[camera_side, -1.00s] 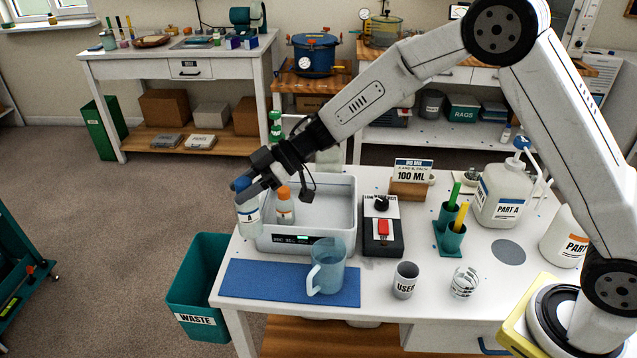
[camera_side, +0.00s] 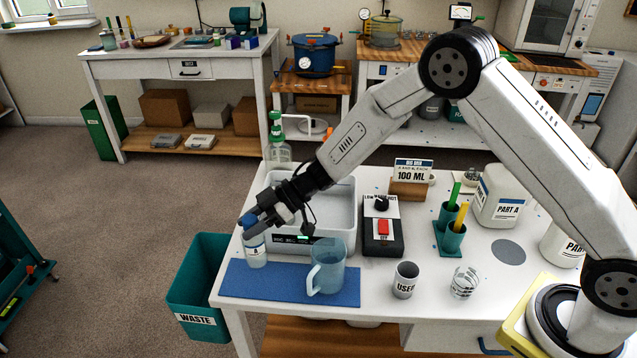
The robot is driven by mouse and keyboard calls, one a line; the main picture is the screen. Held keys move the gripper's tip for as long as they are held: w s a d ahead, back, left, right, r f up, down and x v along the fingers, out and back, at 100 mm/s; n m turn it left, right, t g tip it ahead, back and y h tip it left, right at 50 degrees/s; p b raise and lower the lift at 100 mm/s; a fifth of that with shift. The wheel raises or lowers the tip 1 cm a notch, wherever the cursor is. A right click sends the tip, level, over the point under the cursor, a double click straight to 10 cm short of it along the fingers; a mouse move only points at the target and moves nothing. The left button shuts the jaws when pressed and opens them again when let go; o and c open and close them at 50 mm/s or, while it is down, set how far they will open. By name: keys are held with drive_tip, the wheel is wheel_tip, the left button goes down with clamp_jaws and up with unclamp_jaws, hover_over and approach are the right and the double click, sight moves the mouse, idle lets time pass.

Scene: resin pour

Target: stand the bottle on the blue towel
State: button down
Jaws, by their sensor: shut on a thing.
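The bottle (camera_side: 256,255) is small and clear with a white label marked A and a blue cap. My gripper (camera_side: 250,226) is shut on it at the cap end, and it hangs roughly upright. The blue towel (camera_side: 238,284) lies flat along the front left of the white bench. The bottle's base overlaps the towel's back left part in the picture; I cannot tell whether it touches the cloth. A clear blue-tinted jug (camera_side: 328,270) stands on the towel's right part.
A pale tray (camera_side: 340,222) with a display stands right behind the towel, partly hidden by my gripper. A teal waste bin (camera_side: 195,290) is left of the bench. A mug (camera_side: 405,280) and a switch box (camera_side: 382,235) stand to the right. The towel's left half is free of standing things.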

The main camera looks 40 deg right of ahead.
sight(260, 244)
drive_tip(key=shift+f, duration=1.55)
drive_tip(key=shift+f, duration=1.85)
drive_tip(key=shift+f, duration=0.15)
drive_tip(key=shift+c, duration=1.3)
unclamp_jaws()
drive_tip(key=shift+s+d+r, duration=0.1)
drive_tip(key=shift+d+r, duration=0.3)
drive_tip(key=shift+d, duration=0.2)
wheel_tip(260, 244, up, 8)
drive_tip(key=d, duration=0.1)
drive_tip(key=shift+s+d, duration=0.2)
drive_tip(key=shift+s, duration=0.1)
